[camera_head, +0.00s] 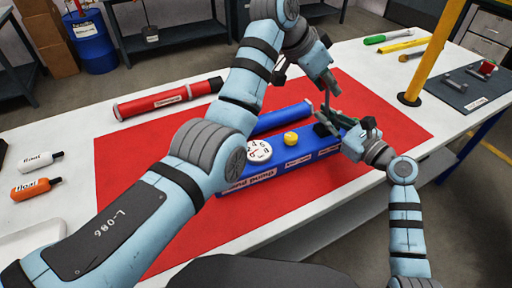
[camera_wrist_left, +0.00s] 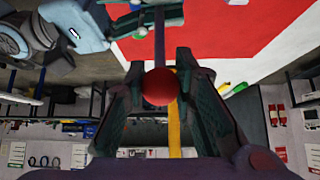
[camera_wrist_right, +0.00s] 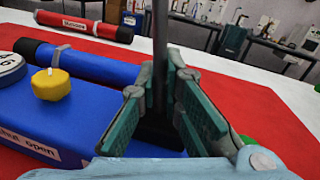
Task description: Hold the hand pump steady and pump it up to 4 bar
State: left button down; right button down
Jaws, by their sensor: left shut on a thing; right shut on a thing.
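The blue hand pump (camera_head: 285,172) lies on a red mat, with a round white gauge (camera_head: 259,151) too small to read and a yellow knob (camera_head: 291,139). A dark lever rod (camera_head: 327,101) rises from the black mount at its right end. My left gripper (camera_head: 329,84) is above the pump, its fingers closed around the lever's red ball (camera_wrist_left: 160,87), seen in the left wrist view. My right gripper (camera_head: 337,124) is low at the right end, its fingers (camera_wrist_right: 157,92) closed around the rod's foot at the black mount. The exact contact is partly hidden.
A yellow post (camera_head: 432,55) stands at the right. White and orange bottles (camera_head: 36,188) lie at the left. Green and yellow tools (camera_head: 400,40) lie at the back right. The mat's right side is clear.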

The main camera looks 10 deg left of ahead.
pick_arm(q)
jog(key=shift+s+f, duration=0.1)
jog(key=shift+f, duration=0.15)
jog(key=shift+w+d+r, duration=0.2)
jog(key=shift+w+d, duration=0.4)
jog(key=shift+d, duration=0.3)
jog(key=shift+r, duration=0.35)
jog(key=shift+a, duration=0.1)
jog(key=c, duration=1)
grip_release()
jog(key=shift+f, duration=0.1)
jog(key=shift+c, duration=0.2)
jog(key=shift+a, duration=0.1)
jog(key=v, duration=0.7)
